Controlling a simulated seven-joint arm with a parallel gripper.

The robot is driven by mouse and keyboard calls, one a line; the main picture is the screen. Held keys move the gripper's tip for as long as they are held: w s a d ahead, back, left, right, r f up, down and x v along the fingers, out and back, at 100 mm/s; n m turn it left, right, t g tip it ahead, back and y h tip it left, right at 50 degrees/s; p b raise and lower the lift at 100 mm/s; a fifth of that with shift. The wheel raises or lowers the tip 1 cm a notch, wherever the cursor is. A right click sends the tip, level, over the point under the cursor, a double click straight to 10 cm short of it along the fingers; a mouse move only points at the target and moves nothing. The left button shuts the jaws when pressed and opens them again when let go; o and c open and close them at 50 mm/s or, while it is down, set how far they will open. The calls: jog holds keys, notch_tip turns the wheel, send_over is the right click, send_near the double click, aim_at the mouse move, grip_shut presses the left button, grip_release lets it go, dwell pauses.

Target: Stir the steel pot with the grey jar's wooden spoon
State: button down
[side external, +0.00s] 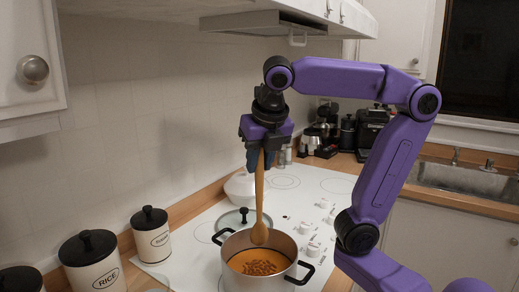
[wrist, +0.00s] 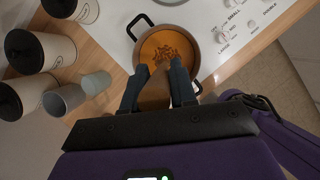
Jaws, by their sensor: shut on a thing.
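The steel pot (side external: 234,282) stands on the white stove top, holding orange soup with brown bits in its middle. It also shows in the wrist view (wrist: 196,32). My gripper (side external: 261,164) is above the pot, shut on the upper handle of the wooden spoon (side external: 260,205). The spoon hangs nearly upright, head down, its whole head visible over the soup near the pot's far rim. A grey jar (wrist: 62,100) stands on the wooden counter, left of the pot.
A pale cup (wrist: 97,83) stands beside the grey jar. White canisters with black lids, one marked RICE (side external: 93,272), line the wall side. A glass lid (side external: 236,221) lies behind the pot. Stove knobs (side external: 309,249) are to its right. The range hood (side external: 270,22) hangs above.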

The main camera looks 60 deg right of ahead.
aim_at(261, 200)
jog(key=shift+f, duration=5.45)
